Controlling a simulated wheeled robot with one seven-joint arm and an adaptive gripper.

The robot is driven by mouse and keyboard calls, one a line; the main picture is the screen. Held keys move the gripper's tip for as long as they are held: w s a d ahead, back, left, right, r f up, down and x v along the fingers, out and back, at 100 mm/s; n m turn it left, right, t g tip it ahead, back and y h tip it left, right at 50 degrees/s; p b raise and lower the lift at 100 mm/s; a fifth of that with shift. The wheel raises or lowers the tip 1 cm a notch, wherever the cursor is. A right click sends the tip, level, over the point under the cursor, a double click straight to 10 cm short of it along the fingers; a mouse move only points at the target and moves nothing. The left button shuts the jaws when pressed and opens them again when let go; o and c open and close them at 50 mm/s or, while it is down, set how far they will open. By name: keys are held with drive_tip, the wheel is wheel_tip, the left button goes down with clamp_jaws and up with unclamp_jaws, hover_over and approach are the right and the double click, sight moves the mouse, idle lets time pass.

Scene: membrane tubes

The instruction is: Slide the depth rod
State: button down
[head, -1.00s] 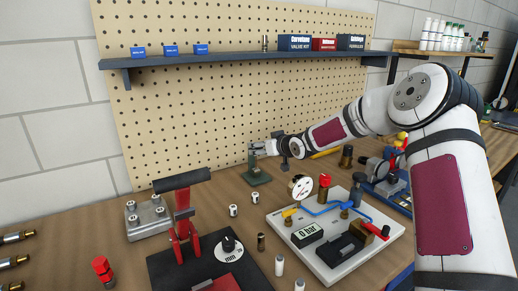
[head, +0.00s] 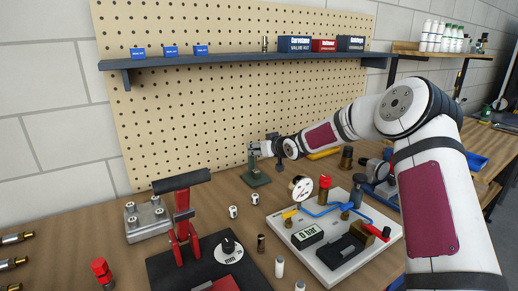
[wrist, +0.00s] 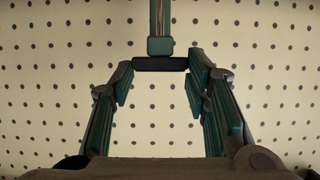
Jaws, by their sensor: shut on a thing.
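A small green stand (head: 257,174) with a flat foot is on the bench near the pegboard. My gripper (head: 257,150) is at its top. In the wrist view, my gripper (wrist: 160,75) has its fingertips at the two ends of a short dark crossbar (wrist: 160,64) and is shut on it. A green block (wrist: 159,46) is just beyond the crossbar, with a thin brass-coloured rod (wrist: 160,16) running on from it. I cannot tell from these views which part is the depth rod, and its scale is not readable.
A white board with a gauge (head: 301,188) and blue tube stands right of the green stand. A red clamp press (head: 183,222) and a metal block (head: 148,220) are to the left. The pegboard (head: 200,110) and shelf (head: 230,61) are behind. Bare wood lies around the stand.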

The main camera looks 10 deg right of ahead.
wheel_tip(320, 180, up, 3)
drive_tip(key=shift+f+p, duration=0.1)
drive_tip(key=shift+p, duration=0.25)
drive_tip(key=c, duration=0.9)
unclamp_jaws()
drive_tip(key=shift+f, duration=0.1)
drive_tip(key=v, duration=1.2)
